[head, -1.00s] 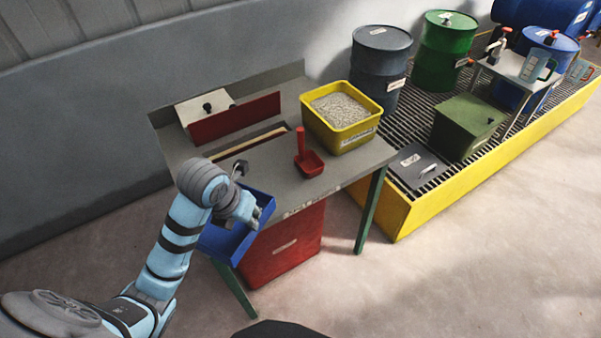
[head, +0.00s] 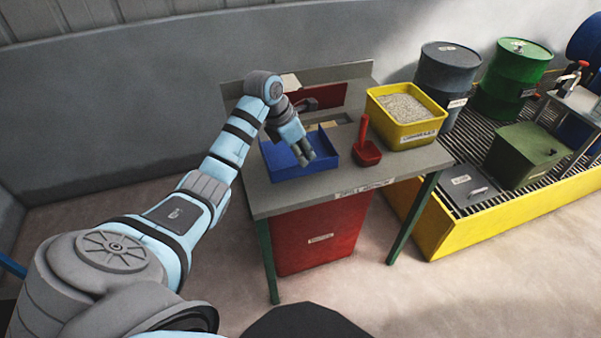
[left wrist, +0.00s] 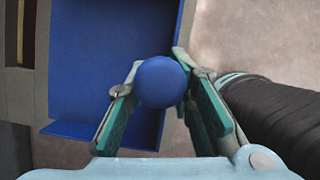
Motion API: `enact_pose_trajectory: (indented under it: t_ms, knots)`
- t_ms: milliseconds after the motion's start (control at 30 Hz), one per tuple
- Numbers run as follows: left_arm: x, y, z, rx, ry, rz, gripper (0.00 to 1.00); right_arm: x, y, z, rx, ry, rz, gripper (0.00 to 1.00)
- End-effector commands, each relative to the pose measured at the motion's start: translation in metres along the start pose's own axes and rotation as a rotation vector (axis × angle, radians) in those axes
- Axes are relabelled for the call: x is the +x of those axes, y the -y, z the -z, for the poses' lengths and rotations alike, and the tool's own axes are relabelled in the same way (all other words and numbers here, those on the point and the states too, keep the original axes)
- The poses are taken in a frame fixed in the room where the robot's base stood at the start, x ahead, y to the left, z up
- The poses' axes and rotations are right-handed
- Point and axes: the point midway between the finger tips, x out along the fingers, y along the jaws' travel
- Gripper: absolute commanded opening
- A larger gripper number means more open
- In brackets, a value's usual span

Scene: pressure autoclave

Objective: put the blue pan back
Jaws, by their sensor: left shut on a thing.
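The blue pan (head: 284,172) is a shallow open tray at the left part of the grey bench top (head: 335,182), close to its front edge. I cannot tell whether it rests on the bench or hangs just above it. My left gripper (head: 305,158) reaches over the pan from the left. In the left wrist view the pan (left wrist: 110,50) fills the upper left, and the fingers are closed around its round blue knob (left wrist: 162,82). Part of the pan's inside is hidden by the gripper. My right gripper is not in view.
A red scoop (head: 367,150) stands right of the pan, then a yellow bin of granules (head: 405,115). A slot with a red panel (head: 318,96) is behind. A red box (head: 320,236) sits below the bench. Drums stand on a yellow spill pallet (head: 440,232) at right.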

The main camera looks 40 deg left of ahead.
Motion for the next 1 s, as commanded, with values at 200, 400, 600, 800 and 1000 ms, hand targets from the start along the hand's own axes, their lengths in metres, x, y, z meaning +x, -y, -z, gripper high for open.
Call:
enact_pose_trajectory:
  t_ms: [200,400,600,800,1000]
  knots:
    - [0.032,0.001,0.018,-0.002,-0.001,-0.001,0.0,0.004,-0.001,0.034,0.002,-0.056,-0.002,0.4]
    - [0.057,0.001,0.028,-0.001,0.002,-0.002,0.0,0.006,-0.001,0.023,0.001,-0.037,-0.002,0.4]
    - [0.058,0.0,0.027,-0.002,0.0,-0.001,0.0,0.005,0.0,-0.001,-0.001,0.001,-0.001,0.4]
    - [0.06,0.0,0.028,-0.003,-0.001,-0.001,0.39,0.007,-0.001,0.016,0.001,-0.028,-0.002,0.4]
    - [0.06,0.0,0.028,-0.003,-0.001,-0.001,0.44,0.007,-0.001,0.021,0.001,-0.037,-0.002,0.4]
